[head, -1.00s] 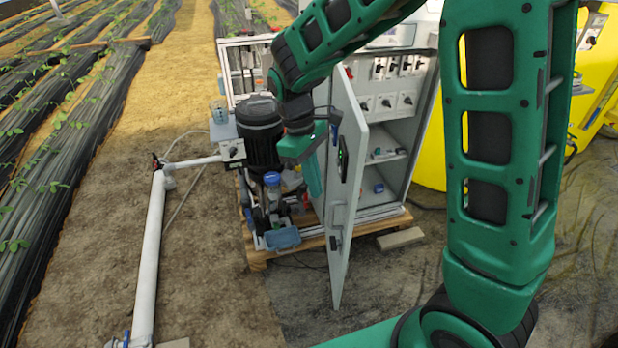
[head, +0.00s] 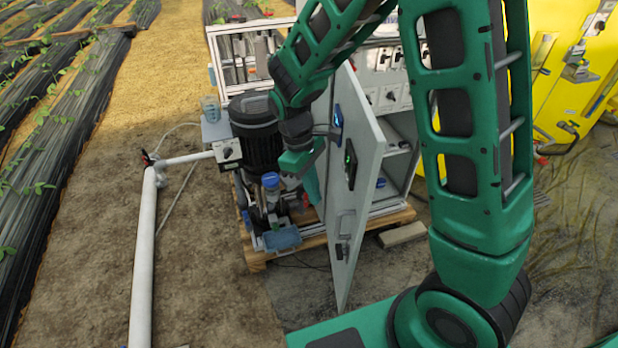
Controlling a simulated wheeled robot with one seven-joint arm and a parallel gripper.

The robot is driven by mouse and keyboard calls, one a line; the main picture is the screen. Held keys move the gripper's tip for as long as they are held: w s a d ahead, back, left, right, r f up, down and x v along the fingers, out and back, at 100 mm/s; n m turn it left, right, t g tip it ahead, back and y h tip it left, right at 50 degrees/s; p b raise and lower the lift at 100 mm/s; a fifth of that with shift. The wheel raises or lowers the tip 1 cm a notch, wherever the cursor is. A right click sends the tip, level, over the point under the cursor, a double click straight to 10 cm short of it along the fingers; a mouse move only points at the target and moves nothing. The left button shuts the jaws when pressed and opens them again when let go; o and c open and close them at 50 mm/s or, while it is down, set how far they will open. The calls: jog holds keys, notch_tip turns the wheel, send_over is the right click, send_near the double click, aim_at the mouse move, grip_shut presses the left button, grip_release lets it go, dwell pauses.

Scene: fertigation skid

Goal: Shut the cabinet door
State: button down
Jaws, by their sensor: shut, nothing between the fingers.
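The grey cabinet door (head: 362,165) stands wide open, swung out toward me from the cabinet on the pallet. Its outer face, with a dark handle and a small green-lit panel, is turned partly to the left. The cabinet (head: 402,125) shows shelves and rows of switches inside, partly hidden behind the door and my arm. My gripper (head: 311,188) is on the outer side of the door, left of it, pointing down. Its fingers are shut and empty. I cannot tell whether they touch the door.
A black pump motor (head: 256,135) with a blue-capped fitting stands just left of my gripper. The wooden pallet (head: 258,262) carries the skid. A white pipe (head: 146,250) runs along the ground at left. A yellow tank (head: 555,65) stands at right.

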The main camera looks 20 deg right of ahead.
jog(key=shift+s+d+f, duration=0.6)
jog(key=shift+s+d, duration=0.2)
jog(key=shift+s, duration=0.1)
jog(key=shift+s+d+f, duration=0.55)
jog(key=shift+s+d, duration=0.2)
jog(key=shift+s, duration=0.1)
jog(key=shift+a, duration=0.1)
jog(key=shift+s+d, duration=0.1)
jog(key=shift+d, duration=0.1)
